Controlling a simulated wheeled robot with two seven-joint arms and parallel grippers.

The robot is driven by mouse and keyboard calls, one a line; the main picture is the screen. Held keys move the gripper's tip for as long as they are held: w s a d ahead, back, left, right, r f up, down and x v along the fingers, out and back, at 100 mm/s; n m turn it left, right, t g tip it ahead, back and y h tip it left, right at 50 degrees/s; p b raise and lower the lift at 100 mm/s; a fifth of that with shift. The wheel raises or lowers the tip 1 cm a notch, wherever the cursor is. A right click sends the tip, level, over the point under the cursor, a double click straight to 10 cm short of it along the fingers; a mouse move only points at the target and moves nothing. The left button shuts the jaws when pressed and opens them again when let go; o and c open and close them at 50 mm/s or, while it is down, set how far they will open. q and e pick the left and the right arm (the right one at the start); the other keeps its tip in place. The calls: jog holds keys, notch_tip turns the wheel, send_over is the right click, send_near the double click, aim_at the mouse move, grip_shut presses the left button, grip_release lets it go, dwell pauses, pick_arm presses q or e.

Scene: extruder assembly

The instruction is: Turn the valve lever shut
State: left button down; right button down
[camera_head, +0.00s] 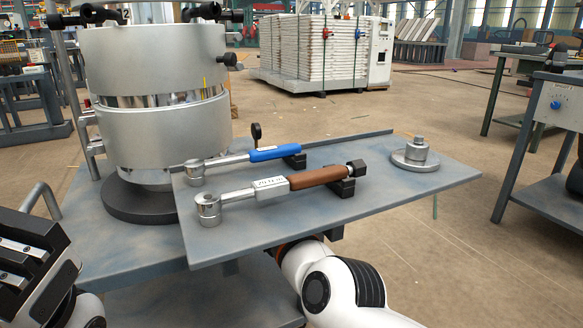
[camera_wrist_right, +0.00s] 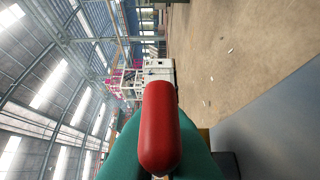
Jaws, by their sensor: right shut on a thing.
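A red rounded lever grip (camera_wrist_right: 160,125) fills the lower middle of the right wrist view, close to the camera. A teal body (camera_wrist_right: 125,150) lies behind and around its lower end; how the two join is hidden. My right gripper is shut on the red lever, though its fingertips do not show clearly. In the head view my white right arm reaches up under the grey shelf, which hides the gripper and lever. My left gripper (camera_head: 25,262), black with silver strips, is at the lower left, away from everything; its jaw gap is unclear.
On the grey shelf (camera_head: 400,200) lie a blue-handled torque wrench (camera_head: 274,152), a brown-handled one (camera_head: 320,177) and a stepped metal piece (camera_head: 415,155). A large steel cylinder (camera_head: 160,130) stands behind at the left. A workbench (camera_head: 550,150) is at the right; floor between is clear.

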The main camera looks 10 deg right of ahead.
jog(key=shift+f, duration=0.15)
jog(key=c, duration=1.6)
grip_release()
